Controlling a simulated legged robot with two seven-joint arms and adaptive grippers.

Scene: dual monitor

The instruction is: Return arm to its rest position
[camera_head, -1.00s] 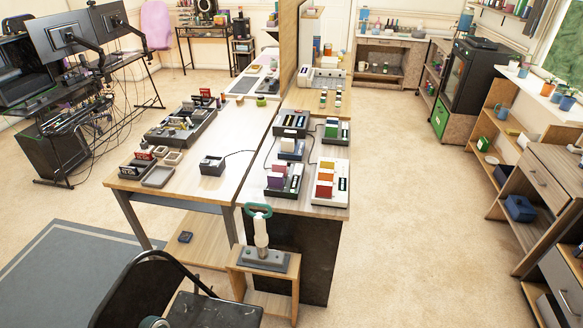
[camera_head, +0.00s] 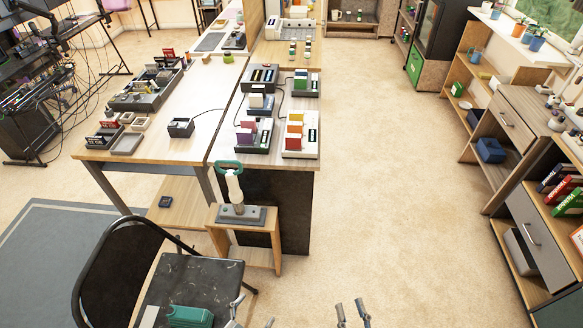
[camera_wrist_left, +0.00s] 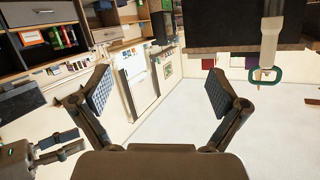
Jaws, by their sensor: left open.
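My left gripper (camera_head: 252,313) is at the bottom edge of the head view, in front of the small wooden stand. In the left wrist view its two padded fingers are spread wide, and the left gripper (camera_wrist_left: 158,84) is empty. My right gripper (camera_head: 351,312) is at the bottom edge, further right, over bare floor. Its two fingertips stand apart with nothing between them. The right gripper (camera_wrist_left: 62,144) also shows at the lower left of the left wrist view. Most of both arms is out of the head view.
A black chair (camera_head: 190,275) with a green item on its seat stands just left of my left gripper. Ahead is the wooden stand (camera_head: 263,252) with a green-handled tool (camera_head: 234,188), beside the table (camera_head: 180,155). Shelves (camera_head: 520,185) line the right. The floor between is clear.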

